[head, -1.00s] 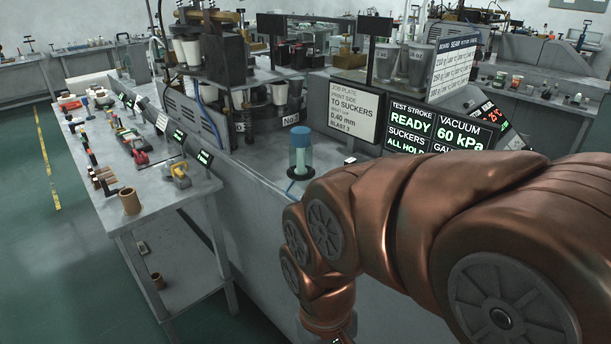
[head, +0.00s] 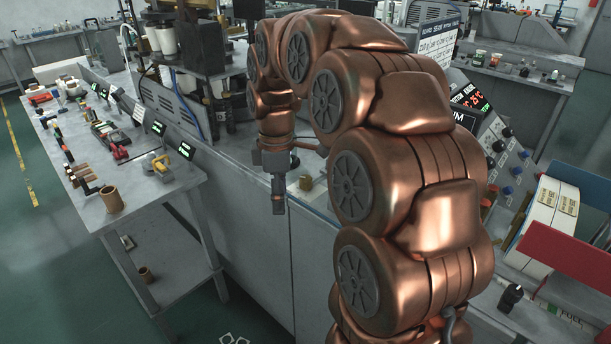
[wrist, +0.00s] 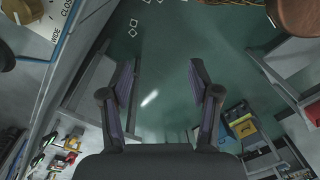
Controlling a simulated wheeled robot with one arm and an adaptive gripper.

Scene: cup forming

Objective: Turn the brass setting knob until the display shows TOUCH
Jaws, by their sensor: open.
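A small brass-coloured piece (head: 306,183), which may be the setting knob, sits on the machine's grey top, just right of my gripper. In the wrist view, a pale dial plate (wrist: 42,22) with the words WIDE and CLOSE shows at the top left corner, cut off by the frame. My gripper (head: 278,208) points down beside the machine's front, apart from the brass piece. In the wrist view it (wrist: 163,68) is open and empty, with floor between its fingers. No display reading TOUCH can be read; my arm hides most of the machine's panels.
A grey side table (head: 160,192) with tools and small green displays stands to the left. A brown cup (head: 111,199) is near its front corner. A panel with dark and blue knobs (head: 506,165) and a red guard (head: 570,258) lie right.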

